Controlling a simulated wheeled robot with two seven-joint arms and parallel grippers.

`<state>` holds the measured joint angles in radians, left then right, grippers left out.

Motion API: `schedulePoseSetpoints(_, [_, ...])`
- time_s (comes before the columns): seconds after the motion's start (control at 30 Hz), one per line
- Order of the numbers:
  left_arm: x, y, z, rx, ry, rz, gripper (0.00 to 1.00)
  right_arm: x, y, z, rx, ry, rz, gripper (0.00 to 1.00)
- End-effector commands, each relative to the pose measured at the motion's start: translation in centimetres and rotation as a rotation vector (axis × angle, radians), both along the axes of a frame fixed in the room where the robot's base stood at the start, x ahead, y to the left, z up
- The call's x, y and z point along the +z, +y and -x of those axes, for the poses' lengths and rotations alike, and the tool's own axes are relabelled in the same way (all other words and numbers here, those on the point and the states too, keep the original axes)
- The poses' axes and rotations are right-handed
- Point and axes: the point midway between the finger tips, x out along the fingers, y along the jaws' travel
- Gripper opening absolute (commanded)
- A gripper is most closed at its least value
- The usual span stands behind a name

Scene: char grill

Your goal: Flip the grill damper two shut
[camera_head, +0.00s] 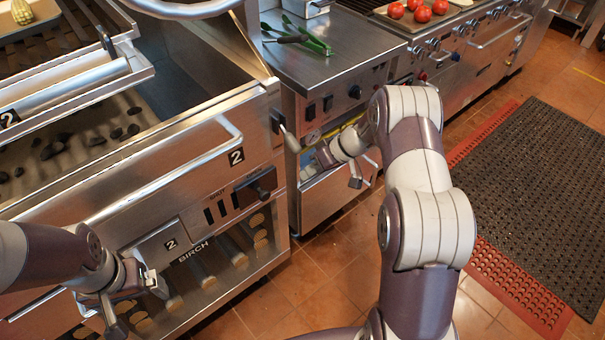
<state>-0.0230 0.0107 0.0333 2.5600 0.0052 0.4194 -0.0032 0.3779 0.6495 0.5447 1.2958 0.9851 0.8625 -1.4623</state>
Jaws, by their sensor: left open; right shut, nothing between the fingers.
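The steel char grill unit marked 2 (236,157) fills the left of the head view. A lever with a pale handle (289,140) on a dark mount sits at its right front corner. A dark knob (257,188) and dark slots sit on its front; I cannot tell for sure which part is damper two. My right gripper (330,160) is shut and empty, right of the lever and apart from it. My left gripper (136,303) is open and empty at the lower left, in front of the grill's lower front, below a second plate marked 2 (170,245).
A long bar handle (190,165) sticks out from the grill front. Birch logs (210,262) lie in the lower bay. A steel counter (325,65) with green tongs (308,40) stands right of the grill. A dark mat (540,190) lies on the open tiled floor at right.

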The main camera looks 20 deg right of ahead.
Motion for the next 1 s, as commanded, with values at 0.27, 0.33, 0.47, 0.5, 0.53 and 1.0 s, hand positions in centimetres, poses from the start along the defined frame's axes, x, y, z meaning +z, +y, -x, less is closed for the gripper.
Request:
schedulePoseSetpoints(0.27, [-0.1,0.0,0.0,0.0,0.0,0.0,0.96,-4.8,3.5,-1.7,0.001,0.003,-0.001,0.0])
schedulePoseSetpoints(0.33, [-0.2,0.0,0.0,0.0,0.0,0.0,0.96,-5.9,4.3,-2.1,0.002,0.004,0.0,0.0])
schedulePoseSetpoints(0.47, [0.5,0.0,0.0,0.0,0.0,0.0,0.96,-5.2,6.4,-1.6,0.001,0.002,0.001,0.0])
schedulePoseSetpoints(0.5, [0.5,0.0,0.0,0.0,0.0,0.0,0.96,-5.1,6.8,-1.5,0.001,0.002,0.0,0.0])
schedulePoseSetpoints(0.53, [0.6,0.0,0.0,0.0,0.0,0.0,0.96,-5.1,7.1,-1.5,0.001,0.002,0.0,0.0])
schedulePoseSetpoints(1.0, [0.6,0.0,0.0,0.0,0.0,0.0,0.96,-5.1,8.0,-1.3,-0.001,0.001,0.001,0.0])
